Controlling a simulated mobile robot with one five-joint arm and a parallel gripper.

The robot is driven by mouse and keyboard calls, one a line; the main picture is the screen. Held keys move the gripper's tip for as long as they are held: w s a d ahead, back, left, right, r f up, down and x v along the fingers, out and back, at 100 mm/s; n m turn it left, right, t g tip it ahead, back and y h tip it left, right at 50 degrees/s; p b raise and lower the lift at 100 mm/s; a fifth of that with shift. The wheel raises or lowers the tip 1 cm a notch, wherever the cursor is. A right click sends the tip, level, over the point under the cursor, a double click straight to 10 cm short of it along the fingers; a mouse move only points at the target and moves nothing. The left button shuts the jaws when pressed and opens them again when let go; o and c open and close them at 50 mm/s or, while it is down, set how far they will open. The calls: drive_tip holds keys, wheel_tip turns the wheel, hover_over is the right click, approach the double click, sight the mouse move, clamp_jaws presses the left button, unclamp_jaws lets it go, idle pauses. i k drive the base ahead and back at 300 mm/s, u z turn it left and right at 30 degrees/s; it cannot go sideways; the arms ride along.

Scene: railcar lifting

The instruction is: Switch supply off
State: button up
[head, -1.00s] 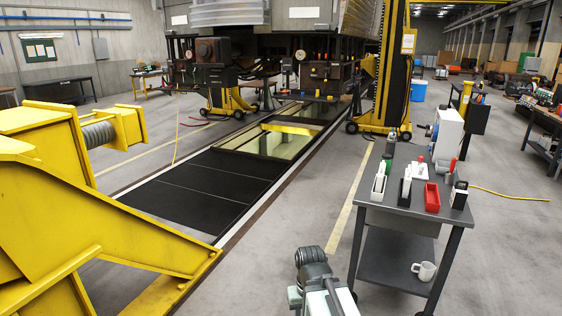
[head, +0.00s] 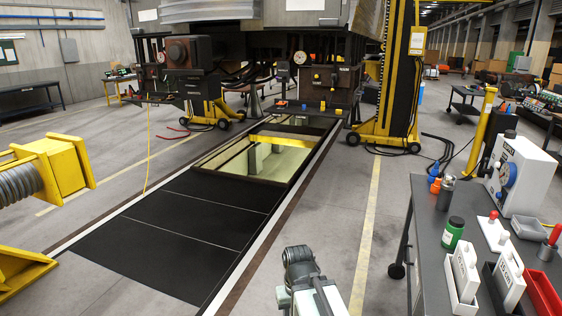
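No switch marked as the supply is readable in the head view. A white box (head: 525,170) with a blue-rimmed round dial stands at the back of the grey workbench at right; its lettering is too small to read. A dark control box (head: 334,84) with small knobs hangs under the railcar, beside a round white gauge (head: 301,57). Part of my arm shows at the bottom centre, apart from all of these. My gripper's fingers do not show.
An open pit (head: 262,160) lies between the rails. Bare floor lies between the track and the bench.

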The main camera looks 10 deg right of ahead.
sight(486, 160)
drive_tip(key=i, duration=2.9)
drive_tip(key=z, duration=2)
drive_tip(key=i, duration=1)
drive_tip(key=u, duration=1.05)
drive_tip(key=i, duration=1.3)
drive_tip(key=z, duration=0.2)
